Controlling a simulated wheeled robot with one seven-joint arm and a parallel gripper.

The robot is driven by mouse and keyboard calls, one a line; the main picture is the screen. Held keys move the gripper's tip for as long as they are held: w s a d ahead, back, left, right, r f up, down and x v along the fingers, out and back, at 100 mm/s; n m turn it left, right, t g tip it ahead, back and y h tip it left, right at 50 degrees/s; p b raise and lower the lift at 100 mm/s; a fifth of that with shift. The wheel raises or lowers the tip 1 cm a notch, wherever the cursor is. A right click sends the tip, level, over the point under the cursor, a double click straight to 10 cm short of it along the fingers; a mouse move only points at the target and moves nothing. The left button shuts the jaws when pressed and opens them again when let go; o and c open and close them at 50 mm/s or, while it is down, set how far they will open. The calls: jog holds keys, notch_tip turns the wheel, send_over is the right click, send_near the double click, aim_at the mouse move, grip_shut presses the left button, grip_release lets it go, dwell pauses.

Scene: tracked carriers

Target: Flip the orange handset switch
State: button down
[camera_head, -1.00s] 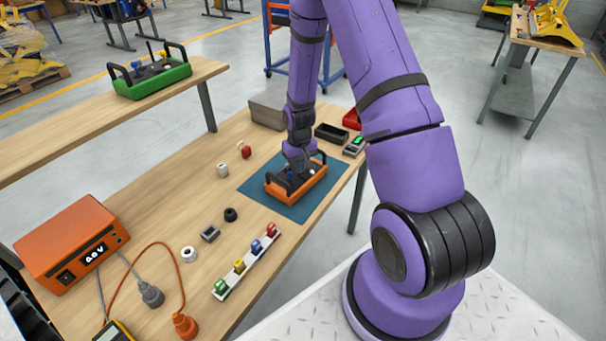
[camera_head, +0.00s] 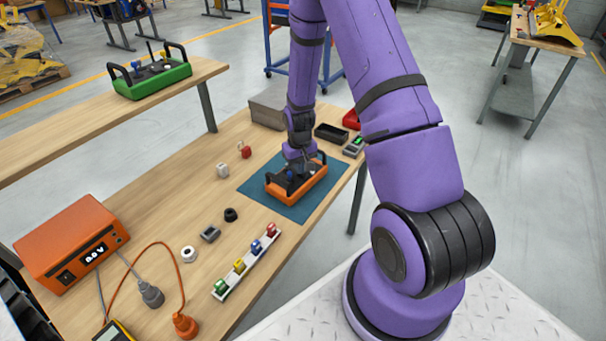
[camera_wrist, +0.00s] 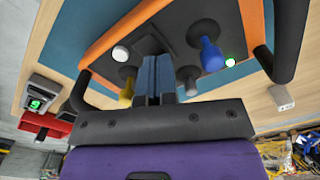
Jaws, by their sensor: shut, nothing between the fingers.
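The orange handset (camera_head: 303,186) lies on a blue-green mat (camera_head: 250,185) on the wooden bench. It has a dark top panel and black end handles. In the wrist view, the handset's orange rim (camera_wrist: 115,35) encloses a blue-knobbed stick (camera_wrist: 212,55), a yellow-knobbed stick (camera_wrist: 127,90), a white button (camera_wrist: 120,53) and a lit green lamp (camera_wrist: 230,62). A small metallic lever (camera_wrist: 189,82) with a dark round base stands right of my fingers; it looks like the switch. My gripper (camera_wrist: 157,65) is shut and empty, pointing down over the panel. Whether its tips touch anything is unclear.
A green handset (camera_head: 152,79) stands on the other bench. An orange power supply (camera_head: 70,245), a strip of coloured switches (camera_head: 246,262) and cables occupy the near bench. A black tray (camera_head: 331,133) and grey box (camera_head: 268,110) stand behind the mat.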

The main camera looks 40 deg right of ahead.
jog(key=shift+r, duration=3.3)
jog(key=shift+r, duration=0.1)
notch_tip(320, 180, up, 13)
jog(key=t, duration=0.1)
send_over(294, 181)
jog(key=s+a+r+n+t, duration=0.1)
jog(key=s+a+r, duration=0.15)
jog(key=r, duration=0.35)
jog(key=s+a+r+t, duration=0.1)
jog(key=s+a+r, duration=0.15)
jog(key=r, duration=0.35)
jog(key=s+a+r+t, duration=0.1)
jog(key=s+a+r, duration=0.1)
jog(key=s+r, duration=0.4)
jog(key=s+a+r+n+t, duration=0.1)
jog(key=s+r, duration=0.4)
jog(key=s, duration=0.9)
jog(key=shift+s+a+r, duration=0.15)
jog(key=shift+a+r, duration=0.25)
jog(key=shift+a, duration=0.5)
